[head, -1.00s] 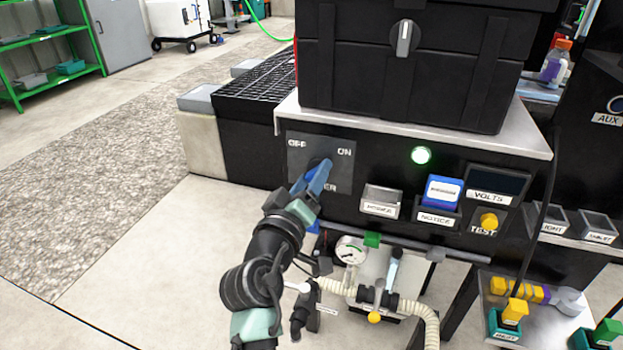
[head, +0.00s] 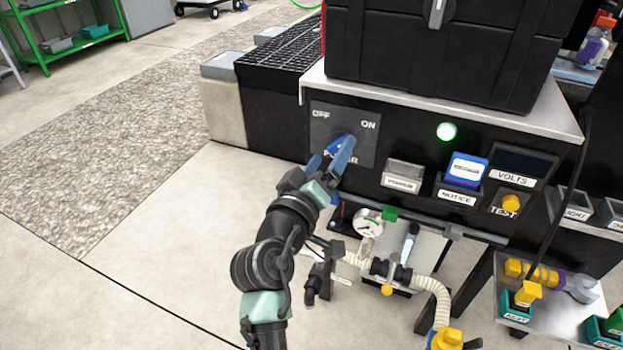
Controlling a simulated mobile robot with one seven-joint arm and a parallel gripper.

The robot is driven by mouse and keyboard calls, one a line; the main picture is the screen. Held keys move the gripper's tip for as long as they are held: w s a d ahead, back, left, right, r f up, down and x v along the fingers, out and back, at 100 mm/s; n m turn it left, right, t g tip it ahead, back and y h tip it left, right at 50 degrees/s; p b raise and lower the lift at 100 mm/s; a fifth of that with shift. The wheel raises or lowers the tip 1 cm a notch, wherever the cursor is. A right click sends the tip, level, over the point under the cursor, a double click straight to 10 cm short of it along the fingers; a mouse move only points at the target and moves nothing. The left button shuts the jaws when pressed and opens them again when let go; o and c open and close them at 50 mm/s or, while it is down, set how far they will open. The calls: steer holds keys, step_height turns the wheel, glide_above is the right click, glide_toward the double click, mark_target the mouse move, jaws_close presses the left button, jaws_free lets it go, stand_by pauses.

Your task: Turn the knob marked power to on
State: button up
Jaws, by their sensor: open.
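The power knob's grey plate (head: 362,148) is on the front of the black cabinet, marked OFF at upper left and ON at upper right. The label below is partly covered by my gripper; only some of its letters show. A bit of blue (head: 336,142) shows at the plate's middle, where the knob sits. The knob is mostly hidden, so I cannot tell which way it points. My gripper (head: 331,157) is open, its two blue fingers apart in front of the plate's lower part. I cannot tell whether they touch the knob.
A lit green lamp (head: 446,131) is right of the plate. Further right are a blue notice box (head: 466,170), a VOLTS display (head: 523,163) and a yellow TEST knob (head: 511,202). A gauge (head: 368,221) and hoses are below. Open floor lies to the left.

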steer(key=p+v, duration=0.2)
steer(key=v, duration=0.8)
steer(key=shift+s, duration=0.3)
steer(key=shift+r, duration=0.1)
step_height(320, 180, up, 22)
steer(key=d+m+t+y+p, duration=0.2)
steer(key=d+m+t+p, duration=0.1)
steer(key=m+t, duration=0.1)
steer(key=s+r+t+y+p, duration=0.15)
steer(key=s+r, duration=0.25)
steer(key=r, duration=0.5)
steer(key=s+d+r+m+t+y+p, duration=0.1)
steer(key=s+r+t+p, duration=0.2)
steer(key=r, duration=0.6)
steer(key=s+r+t+y+p, duration=0.1)
steer(key=s+r+t, duration=0.1)
steer(key=s+r, duration=0.5)
step_height(320, 180, up, 36)
steer(key=w+p, duration=0.2)
steer(key=p, duration=3.2)
steer(key=shift+w+p, duration=0.15)
steer(key=shift+p, duration=0.15)
